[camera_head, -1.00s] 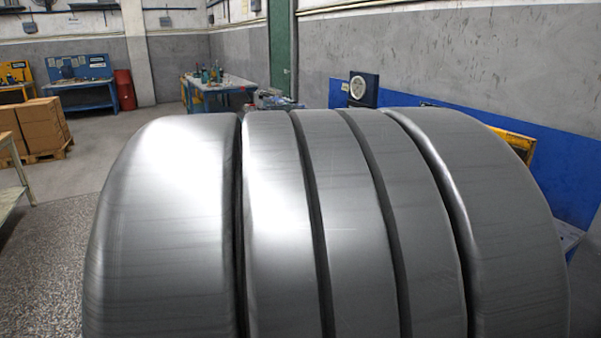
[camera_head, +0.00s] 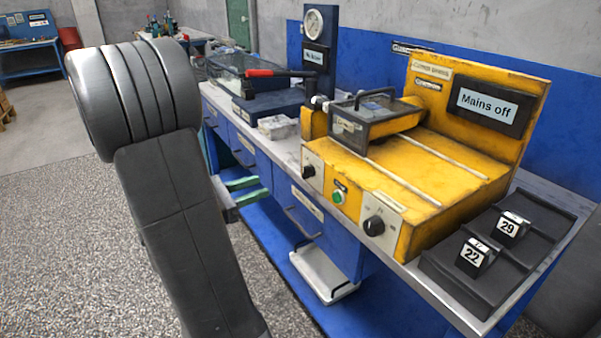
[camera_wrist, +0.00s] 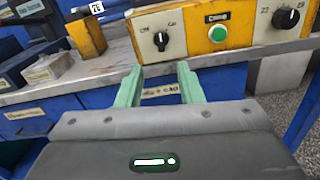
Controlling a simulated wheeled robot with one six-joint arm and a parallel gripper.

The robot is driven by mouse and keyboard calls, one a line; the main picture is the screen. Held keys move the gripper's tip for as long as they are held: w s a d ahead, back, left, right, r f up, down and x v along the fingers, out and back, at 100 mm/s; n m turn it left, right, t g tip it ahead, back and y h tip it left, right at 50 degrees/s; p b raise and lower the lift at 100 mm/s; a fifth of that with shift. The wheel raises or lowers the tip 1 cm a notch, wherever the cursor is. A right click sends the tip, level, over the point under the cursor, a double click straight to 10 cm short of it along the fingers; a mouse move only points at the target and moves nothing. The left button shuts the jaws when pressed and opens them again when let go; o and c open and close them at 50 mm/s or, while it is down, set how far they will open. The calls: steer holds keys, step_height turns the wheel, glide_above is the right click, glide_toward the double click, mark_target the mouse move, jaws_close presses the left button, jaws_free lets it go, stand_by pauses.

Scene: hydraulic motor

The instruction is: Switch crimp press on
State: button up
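The crimp press (camera_head: 400,165) is a yellow machine on the bench, and its display (camera_head: 487,108) reads "Mains off". Its front panel has a left black rotary knob (camera_head: 308,171), a green button (camera_head: 338,197) and a right knob (camera_head: 374,226). In the wrist view the left knob (camera_wrist: 161,40) has "Off" and "On" style labels; the green button (camera_wrist: 218,33) and right knob (camera_wrist: 287,18) also show. My gripper (camera_wrist: 158,72) has green fingers apart with nothing between them. The fingers are just in front of and below the left knob, apparently not touching it. In the head view my gripper (camera_head: 245,190) is partly hidden by my arm.
A black tray (camera_head: 455,272) with dies marked 22 and 29 sits right of the press. A red-handled lever device (camera_head: 280,73) and gauge stand (camera_head: 318,60) stand left. The bench has blue drawers (camera_head: 245,148). A pale tray (camera_head: 322,275) is below. Floor at left is clear.

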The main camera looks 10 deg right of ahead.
mark_target(303, 173)
steer(key=b+x, duration=0.1)
steer(key=x, duration=1.1)
steer(key=shift+d+b, duration=0.25)
steer(key=shift+b, duration=0.15)
steer(key=shift+f, duration=0.1)
steer(key=c, duration=0.7)
